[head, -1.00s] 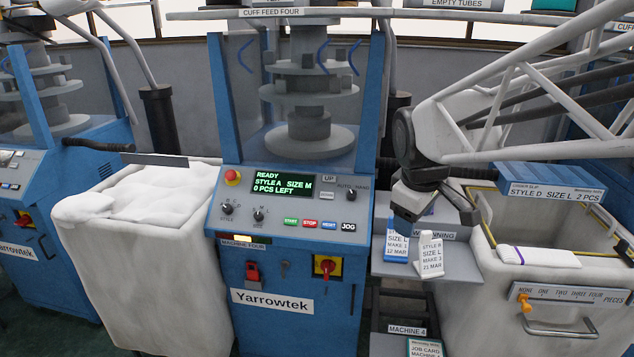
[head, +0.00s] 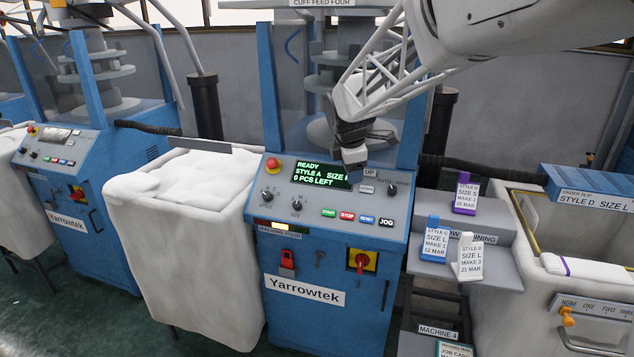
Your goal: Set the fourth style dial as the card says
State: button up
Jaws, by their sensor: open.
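Machine four's style dial (head: 267,195) is a small dark knob at the left of the sloped grey panel. I cannot tell its pointer's setting. The green display (head: 321,175) reads READY, STYLE A, 0 PCS LEFT; the size is partly hidden. My gripper (head: 355,157) is open and empty, just above the display's right end, up and to the right of the dial. The order slip (head: 594,201) on the bin at right reads STYLE D, SIZE L. A job card (head: 455,349) for machine 4 is cut off at the bottom; its lines are unreadable.
The size dial (head: 297,204) and a red stop button (head: 272,165) are near the style dial. Coloured buttons (head: 357,218) line the panel's lower edge. Purple, blue and white cards (head: 469,258) stand on the grey shelf. A white bin (head: 185,255) stands left of the machine.

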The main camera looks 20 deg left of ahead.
jog(key=w+a+f+n, duration=0.3)
jog(key=a, duration=0.5)
jog(key=w+a+f+n, duration=0.3)
jog(key=a, duration=0.5)
jog(key=n, duration=0.6)
send_near(266, 195)
jog(key=shift+d+f+t+y, duration=0.25)
jog(key=shift+f+t+y, duration=0.15)
jog(key=shift+f, duration=0.45)
jog(key=shift+f, duration=0.1)
jog(key=shift+x, duration=3.8)
jog(key=c, duration=0.9)
